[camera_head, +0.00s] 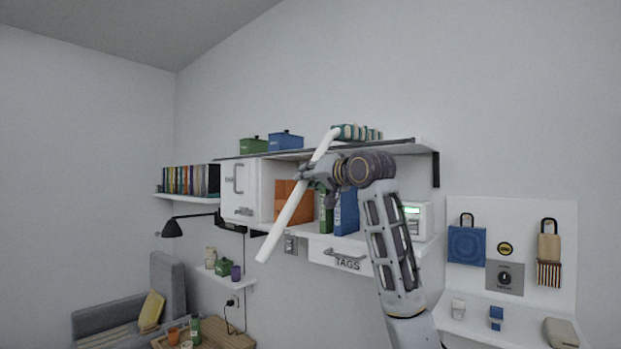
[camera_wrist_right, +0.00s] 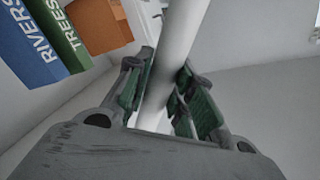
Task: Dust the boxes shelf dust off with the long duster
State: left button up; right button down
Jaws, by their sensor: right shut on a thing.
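The long duster shows as a thick white handle (camera_head: 283,218), tilted from lower left to upper right in the head view. My right gripper (camera_head: 310,174) is shut around its middle, in front of the shelves. The wrist view shows the white handle (camera_wrist_right: 180,45) between the green-padded fingers (camera_wrist_right: 168,98). A teal-and-white striped thing (camera_head: 358,132) lies at the handle's upper end; I cannot tell whether it is the duster's head. The top shelf (camera_head: 405,147) carries a green box (camera_head: 253,145) and a blue box (camera_head: 286,141). No dust can be made out. My left gripper is not in view.
Below the top shelf are a white cabinet (camera_head: 240,190), an orange box (camera_head: 292,203), green and blue binders (camera_head: 346,212) and a white device (camera_head: 417,221). A black lamp (camera_head: 173,229) juts out at left. The space in front of the left shelves looks open.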

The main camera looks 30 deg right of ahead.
jog(key=shift+s+a, duration=0.15)
jog(key=shift+a, duration=0.25)
jog(key=shift+d, duration=0.1)
jog(key=shift+w+d, duration=0.3)
jog(key=shift+d, duration=0.45)
jog(key=shift+a, duration=0.2)
jog(key=shift+s+a, duration=0.3)
jog(key=shift+a, duration=0.4)
jog(key=shift+d+p, duration=0.2)
jog(key=shift+p, duration=0.15)
jog(key=shift+w+d, duration=0.35)
jog(key=shift+d, duration=0.35)
jog(key=shift+a, duration=0.2)
